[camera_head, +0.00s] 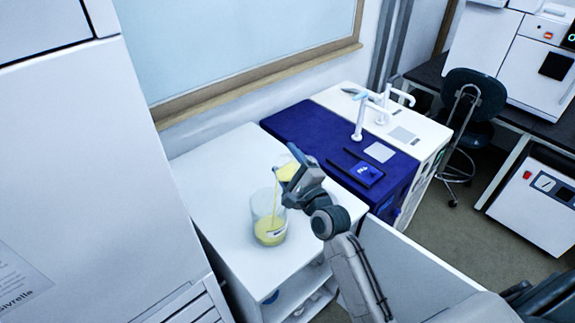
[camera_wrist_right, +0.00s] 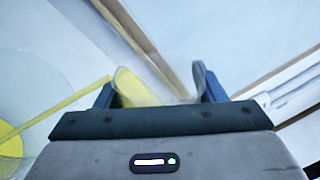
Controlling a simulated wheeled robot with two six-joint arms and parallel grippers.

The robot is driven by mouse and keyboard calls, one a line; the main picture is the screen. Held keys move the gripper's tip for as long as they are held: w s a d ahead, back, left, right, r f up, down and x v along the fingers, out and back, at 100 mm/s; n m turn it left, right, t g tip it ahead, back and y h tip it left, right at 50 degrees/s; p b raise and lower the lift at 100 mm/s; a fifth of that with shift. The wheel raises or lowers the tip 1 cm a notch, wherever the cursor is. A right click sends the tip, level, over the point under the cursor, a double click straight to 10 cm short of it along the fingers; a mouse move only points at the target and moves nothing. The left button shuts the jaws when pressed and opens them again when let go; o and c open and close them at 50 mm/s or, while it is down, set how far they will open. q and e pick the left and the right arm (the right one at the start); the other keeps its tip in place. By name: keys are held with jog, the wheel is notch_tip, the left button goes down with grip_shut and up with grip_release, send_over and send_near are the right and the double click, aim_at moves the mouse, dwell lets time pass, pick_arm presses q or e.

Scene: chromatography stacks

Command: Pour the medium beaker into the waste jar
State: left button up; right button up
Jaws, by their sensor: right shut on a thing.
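The waste jar (camera_head: 268,222) is a clear glass vessel standing upright on the white table, with yellow liquid in its bottom. My right gripper (camera_head: 293,174) is shut on the medium beaker (camera_head: 286,167), holding it tilted above the jar's right side. A thin yellow stream falls from the beaker's lip into the jar. In the right wrist view the beaker (camera_wrist_right: 140,88) shows between the fingers with yellow liquid in it, and the stream runs left to the jar (camera_wrist_right: 30,100). The gripper hides part of the beaker in the head view. My left gripper is not in view.
The white table (camera_head: 215,175) is otherwise bare around the jar. A blue-and-white instrument (camera_head: 310,130) with white arms adjoins it at the right. A tall white cabinet (camera_head: 90,150) stands close at the left, and a window wall is behind.

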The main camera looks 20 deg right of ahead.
dwell(0.4)
jog(key=shift+a+n+b, duration=0.15)
jog(key=shift+n+b, duration=0.45)
jog(key=shift+n, duration=0.2)
jog(key=shift+a+n+y+b, duration=0.1)
jog(key=shift+n+y+b, duration=0.3)
jog(key=shift+b, duration=0.05)
jog(key=shift+s, duration=0.1)
jog(key=shift+a+n+b, duration=0.2)
jog(key=shift+n+b, duration=0.4)
jog(key=shift+n, duration=0.1)
